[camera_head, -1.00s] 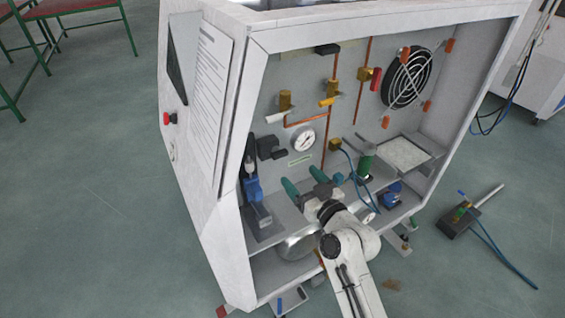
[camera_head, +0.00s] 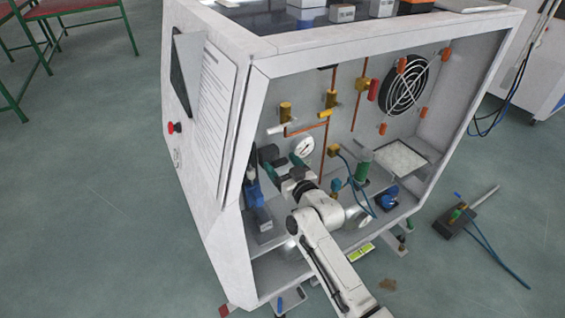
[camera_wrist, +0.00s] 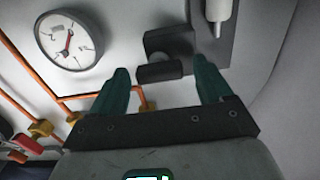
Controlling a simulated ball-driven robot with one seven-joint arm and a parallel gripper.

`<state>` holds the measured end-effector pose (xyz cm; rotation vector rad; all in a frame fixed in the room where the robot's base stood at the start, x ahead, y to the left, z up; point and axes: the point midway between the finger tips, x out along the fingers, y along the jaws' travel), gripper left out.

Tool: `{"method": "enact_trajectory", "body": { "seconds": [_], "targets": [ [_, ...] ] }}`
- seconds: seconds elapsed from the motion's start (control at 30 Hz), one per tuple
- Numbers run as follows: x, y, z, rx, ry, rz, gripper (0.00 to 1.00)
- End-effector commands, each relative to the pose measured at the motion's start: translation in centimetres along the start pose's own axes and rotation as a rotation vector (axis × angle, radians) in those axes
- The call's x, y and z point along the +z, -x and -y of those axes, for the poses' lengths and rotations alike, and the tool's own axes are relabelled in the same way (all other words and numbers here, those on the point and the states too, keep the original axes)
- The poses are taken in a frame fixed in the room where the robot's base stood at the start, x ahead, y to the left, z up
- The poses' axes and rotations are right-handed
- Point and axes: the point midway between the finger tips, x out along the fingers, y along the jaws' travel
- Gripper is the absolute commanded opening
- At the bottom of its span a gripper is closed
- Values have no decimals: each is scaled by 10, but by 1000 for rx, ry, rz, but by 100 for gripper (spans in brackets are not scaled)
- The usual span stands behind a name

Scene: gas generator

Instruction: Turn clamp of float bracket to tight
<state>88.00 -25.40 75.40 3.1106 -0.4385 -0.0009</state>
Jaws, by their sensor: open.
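My gripper (camera_head: 281,165) is in the cabinet, its two green fingers apart and nothing between them; it also shows in the wrist view (camera_wrist: 160,80). A dark bracket (camera_wrist: 176,42) on the back wall, which looks like the float bracket, lies ahead between the fingertips in the wrist view. Its clamp seems to be the dark block (camera_wrist: 160,73) with a round knob at the lower left. The fingers appear apart from it. A white cylinder (camera_wrist: 217,28) hangs on a dark plate beside it. In the head view the bracket (camera_head: 268,153) is partly hidden by my gripper.
A gauge (camera_head: 303,147) and copper pipes with valves (camera_head: 330,98) are right of the bracket. A blue-and-grey device (camera_head: 256,197) stands below left, close to the left wall. A green-topped post (camera_head: 362,167) and blue hose are to the right.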

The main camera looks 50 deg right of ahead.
Motion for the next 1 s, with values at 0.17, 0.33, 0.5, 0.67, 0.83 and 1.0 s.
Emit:
{"method": "enact_trajectory", "body": {
  "seconds": [0.17,0.33,0.5,0.67,0.83,1.0],
  "targets": [
    [0,0,0,0,0,0,79],
    [0,0,0,0,0,0,67],
    [0,0,0,0,0,0,51],
    [0,0,0,0,0,0,36],
    [0,0,0,0,0,0,23],
    [0,0,0,0,-13,0,23]
  ]
}}
